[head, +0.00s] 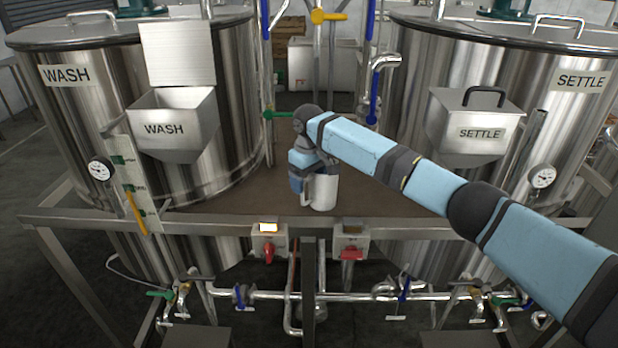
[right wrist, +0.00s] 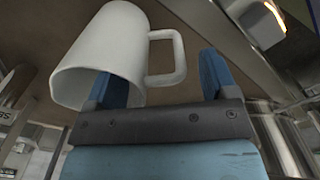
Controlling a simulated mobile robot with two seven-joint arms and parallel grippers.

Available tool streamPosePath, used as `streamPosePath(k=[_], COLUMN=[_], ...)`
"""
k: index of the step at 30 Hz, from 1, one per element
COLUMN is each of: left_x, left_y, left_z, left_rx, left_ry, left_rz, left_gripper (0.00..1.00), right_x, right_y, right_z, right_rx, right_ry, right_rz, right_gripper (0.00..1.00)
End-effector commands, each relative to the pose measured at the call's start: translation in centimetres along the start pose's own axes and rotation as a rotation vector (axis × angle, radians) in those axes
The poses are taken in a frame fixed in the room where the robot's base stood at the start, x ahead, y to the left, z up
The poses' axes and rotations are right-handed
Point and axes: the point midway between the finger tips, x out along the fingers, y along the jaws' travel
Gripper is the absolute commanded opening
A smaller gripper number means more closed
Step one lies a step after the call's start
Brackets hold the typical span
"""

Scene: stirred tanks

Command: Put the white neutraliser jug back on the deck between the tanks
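The white jug (head: 323,189) is upright at the front of the brown deck (head: 240,198), between the WASH and SETTLE tanks. I cannot tell for sure whether its base touches the deck. Its handle points left in the head view. My right gripper (head: 297,180) is at the handle side of the jug. In the right wrist view the jug (right wrist: 100,55) shows large, and the blue fingers (right wrist: 160,85) stand apart with the handle between them. A gap shows between the handle and one finger. My left gripper is not in view.
The WASH tank (head: 230,100) stands left and the SETTLE tank (head: 400,100) right, each with a hopper. Below the deck's front rail (head: 200,223) are two switch boxes (head: 269,242) and valved pipes. Blue-handled pipes rise behind. Deck left of the jug is clear.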

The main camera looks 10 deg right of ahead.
Motion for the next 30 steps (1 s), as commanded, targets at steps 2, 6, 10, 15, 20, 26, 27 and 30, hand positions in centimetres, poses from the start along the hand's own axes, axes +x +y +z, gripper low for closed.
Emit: streamPosePath(k=[2, 6, 10, 15, 20, 26, 27, 30], left_x=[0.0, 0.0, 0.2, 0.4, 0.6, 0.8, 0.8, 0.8], left_y=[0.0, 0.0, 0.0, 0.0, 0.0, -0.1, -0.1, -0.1], left_z=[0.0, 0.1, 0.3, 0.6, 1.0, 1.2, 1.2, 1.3], left_rx=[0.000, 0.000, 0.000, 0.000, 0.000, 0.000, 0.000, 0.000], left_ry=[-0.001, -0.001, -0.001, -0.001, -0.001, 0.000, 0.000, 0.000], left_rz=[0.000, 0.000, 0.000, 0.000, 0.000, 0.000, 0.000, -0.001], left_gripper=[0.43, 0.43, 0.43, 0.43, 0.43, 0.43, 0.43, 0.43], right_x=[0.0, 0.0, -0.8, -3.8, -7.3, -10.8, -11.2, -12.0], right_y=[0.0, 0.0, 0.0, 0.0, 0.0, 0.0, 0.0, 0.0], right_z=[0.0, 0.0, 0.0, -0.1, -0.1, -0.1, -0.1, -0.1], right_rx=[0.000, 0.000, 0.000, -0.001, -0.001, -0.001, -0.001, 0.000], right_ry=[0.000, 0.000, 0.001, 0.004, 0.003, 0.001, 0.001, 0.000], right_rz=[0.000, 0.000, 0.000, 0.000, 0.001, 0.000, 0.000, 0.000], right_gripper=[0.78, 0.78, 0.78, 0.78, 0.78, 0.78, 0.78, 0.78])
